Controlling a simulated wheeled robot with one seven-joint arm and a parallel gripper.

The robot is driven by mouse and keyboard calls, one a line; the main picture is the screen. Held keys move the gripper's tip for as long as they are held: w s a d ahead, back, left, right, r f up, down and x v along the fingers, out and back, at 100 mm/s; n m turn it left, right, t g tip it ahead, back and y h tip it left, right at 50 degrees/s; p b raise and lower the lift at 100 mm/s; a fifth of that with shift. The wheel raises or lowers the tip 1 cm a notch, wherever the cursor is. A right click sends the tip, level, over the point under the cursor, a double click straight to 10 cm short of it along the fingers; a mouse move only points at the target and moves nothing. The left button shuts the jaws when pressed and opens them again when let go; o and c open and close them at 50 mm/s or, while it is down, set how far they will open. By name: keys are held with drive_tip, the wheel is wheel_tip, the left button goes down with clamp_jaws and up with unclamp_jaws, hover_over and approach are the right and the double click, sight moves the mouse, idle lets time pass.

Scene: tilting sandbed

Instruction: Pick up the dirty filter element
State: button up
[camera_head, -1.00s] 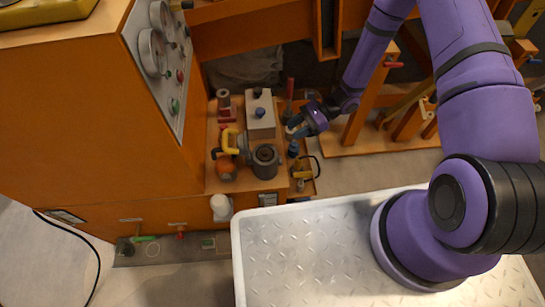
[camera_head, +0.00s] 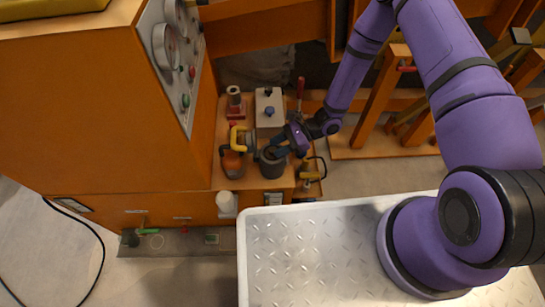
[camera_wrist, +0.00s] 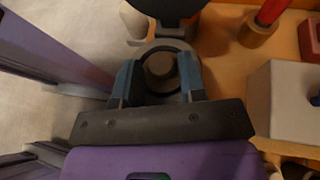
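A dark grey round pot (camera_head: 272,167) stands on the orange bench's front part. In the wrist view a brownish-grey round piece (camera_wrist: 159,66) sits in the middle of a dark ring; it looks like the filter element in its housing. My gripper (camera_head: 279,153) is over the pot, reaching in from the right. In the wrist view my gripper (camera_wrist: 158,75) has its two blue-grey fingers apart, one on each side of the round piece. I cannot tell whether they touch it. The pot's top is partly hidden by the gripper in the head view.
A white cylinder (camera_head: 226,203) is at the bench's front edge. An orange round part (camera_head: 232,164) with a yellow handle (camera_head: 237,137) stands left of the pot. A grey box (camera_head: 269,112) stands behind it. A red-handled tool (camera_head: 300,92) stands upright behind right. A metal tread plate (camera_head: 310,260) lies in front.

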drive_tip(key=shift+a+f, duration=0.2)
drive_tip(key=shift+a, duration=0.2)
clamp_jaws()
